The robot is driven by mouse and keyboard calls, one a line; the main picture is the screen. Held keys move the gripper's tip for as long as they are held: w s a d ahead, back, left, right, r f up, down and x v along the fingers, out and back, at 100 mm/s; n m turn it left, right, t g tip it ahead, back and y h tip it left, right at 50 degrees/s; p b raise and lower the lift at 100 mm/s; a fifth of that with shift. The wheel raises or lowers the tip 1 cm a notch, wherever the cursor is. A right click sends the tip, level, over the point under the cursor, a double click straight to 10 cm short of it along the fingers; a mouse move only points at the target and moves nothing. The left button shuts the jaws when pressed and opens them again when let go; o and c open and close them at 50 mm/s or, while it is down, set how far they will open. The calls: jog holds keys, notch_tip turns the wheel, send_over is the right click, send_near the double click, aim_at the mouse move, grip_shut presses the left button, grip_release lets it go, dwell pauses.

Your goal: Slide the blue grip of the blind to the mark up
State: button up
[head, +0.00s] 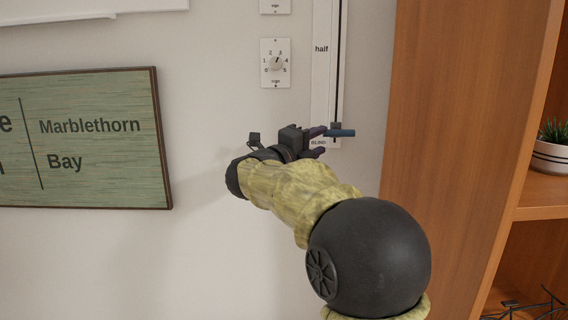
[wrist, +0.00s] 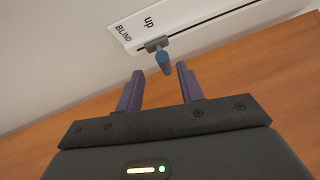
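The blind's control is a white upright strip (head: 324,80) on the wall with a dark slot. The word "half" (head: 321,49) is beside its upper part and "BLIND" is at its foot. The blue grip (head: 342,133) sticks out from a grey slider near the slot's lower end; it also shows in the wrist view (wrist: 163,62). The mark "up" (wrist: 149,22) shows in the wrist view beside the slider, roughly level with it. My gripper (head: 318,142) is open; its purple fingers (wrist: 160,70) point at the grip, which appears just beyond the gap between their tips. I cannot tell whether they touch.
A wooden shelf unit (head: 445,120) with a potted plant (head: 554,145) stands close to the right of the strip. A dial plate (head: 275,63) is on the wall to the left, and a green sign (head: 85,140) hangs farther left.

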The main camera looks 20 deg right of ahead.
jog(key=b+v, duration=0.1)
jog(key=v, duration=1.1)
jog(key=shift+b, duration=0.35)
